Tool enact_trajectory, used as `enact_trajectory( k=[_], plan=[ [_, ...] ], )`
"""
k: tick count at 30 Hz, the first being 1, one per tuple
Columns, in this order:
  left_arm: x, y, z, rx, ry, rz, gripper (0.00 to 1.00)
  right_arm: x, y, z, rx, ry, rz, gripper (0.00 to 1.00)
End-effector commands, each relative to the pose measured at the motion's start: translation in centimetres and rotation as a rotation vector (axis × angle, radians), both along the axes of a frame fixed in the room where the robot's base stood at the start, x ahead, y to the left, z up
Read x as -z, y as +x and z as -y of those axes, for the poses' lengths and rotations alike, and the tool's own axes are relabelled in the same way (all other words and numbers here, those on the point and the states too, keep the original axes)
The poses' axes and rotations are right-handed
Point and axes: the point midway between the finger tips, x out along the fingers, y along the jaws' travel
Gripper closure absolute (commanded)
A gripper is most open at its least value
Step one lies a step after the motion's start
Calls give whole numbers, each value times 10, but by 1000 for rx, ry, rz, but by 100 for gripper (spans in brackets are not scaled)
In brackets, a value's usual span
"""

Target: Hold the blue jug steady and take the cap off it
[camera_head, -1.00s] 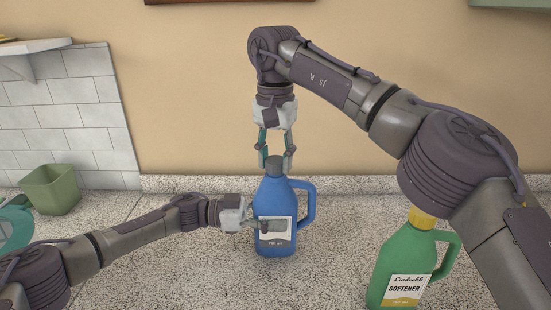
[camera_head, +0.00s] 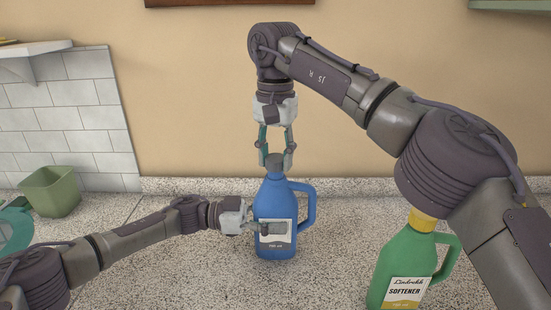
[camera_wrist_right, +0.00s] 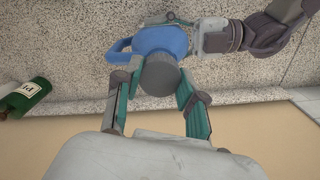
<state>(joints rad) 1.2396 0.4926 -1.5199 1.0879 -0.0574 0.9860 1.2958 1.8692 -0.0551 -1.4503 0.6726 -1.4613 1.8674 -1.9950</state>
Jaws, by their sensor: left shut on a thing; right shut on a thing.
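The blue jug (camera_head: 268,202) stands upright on the counter, its handle on the right and a pale label on its front. My left gripper (camera_head: 262,229) is shut on the jug's body from the left, with a finger across the label. The grey cap (camera_head: 274,161) is at the jug's top. My right gripper (camera_head: 275,160) points down from above, shut on the cap. In the right wrist view the cap (camera_wrist_right: 160,75) sits between the two fingers, over the jug (camera_wrist_right: 160,40). I cannot tell whether there is a gap between cap and neck.
A green softener bottle (camera_head: 402,262) with a yellow cap stands at the right, beneath my right arm. A green bin (camera_head: 50,192) and a teal object (camera_head: 14,232) are at the far left. The speckled counter in front of the jug is clear.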

Motion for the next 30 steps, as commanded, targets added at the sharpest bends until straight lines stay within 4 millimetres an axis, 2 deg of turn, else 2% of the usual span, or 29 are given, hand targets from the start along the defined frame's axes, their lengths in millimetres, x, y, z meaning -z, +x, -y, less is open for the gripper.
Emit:
enact_trajectory(
  k=[9, 20, 30],
  plan=[
    [0, 0, 0, -1, 1, 0, 100, -11, 0, 0, 0, 1, 1, 100],
    [0, 0, 0, -1, 1, 0, 100, -13, 0, 0, 0, 1, 0, 100],
    [0, 0, 0, -1, 1, 0, 100, -49, 0, -1, 1, 1, 2, 100]
  ],
)
